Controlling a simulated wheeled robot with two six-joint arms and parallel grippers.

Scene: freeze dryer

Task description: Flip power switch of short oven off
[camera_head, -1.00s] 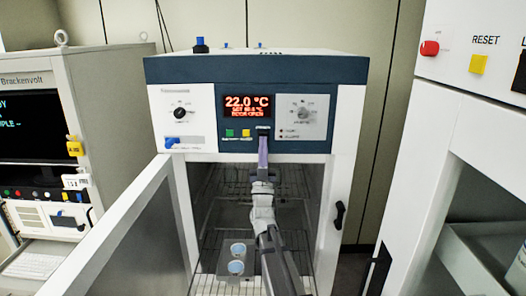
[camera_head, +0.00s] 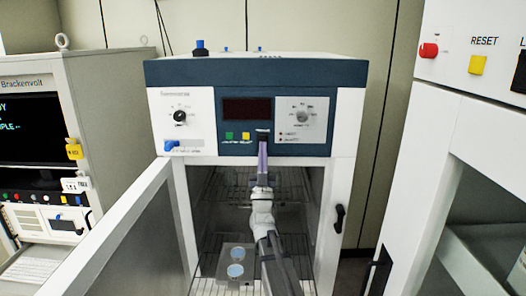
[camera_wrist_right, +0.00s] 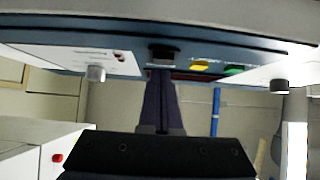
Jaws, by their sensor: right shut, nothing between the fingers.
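The short oven (camera_head: 256,70) stands in the middle of the head view with its door (camera_head: 150,235) open to the left. Its display (camera_head: 247,110) is dark. The black power switch (camera_head: 263,136) sits on the dark control panel, right of the green and yellow buttons; it also shows in the right wrist view (camera_wrist_right: 164,53). My right gripper (camera_head: 263,150) is shut and empty, its purple fingertips at the switch's lower edge. In the right wrist view the fingers (camera_wrist_right: 161,75) reach up to the switch and appear to touch it. My left gripper is not in view.
Two round blue-topped items lie on a plate (camera_head: 228,262) inside the oven. A white cabinet (camera_head: 440,170) with a red knob and yellow reset button stands close on the right. A Brackenvolt unit (camera_head: 75,90) with a screen stands on the left.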

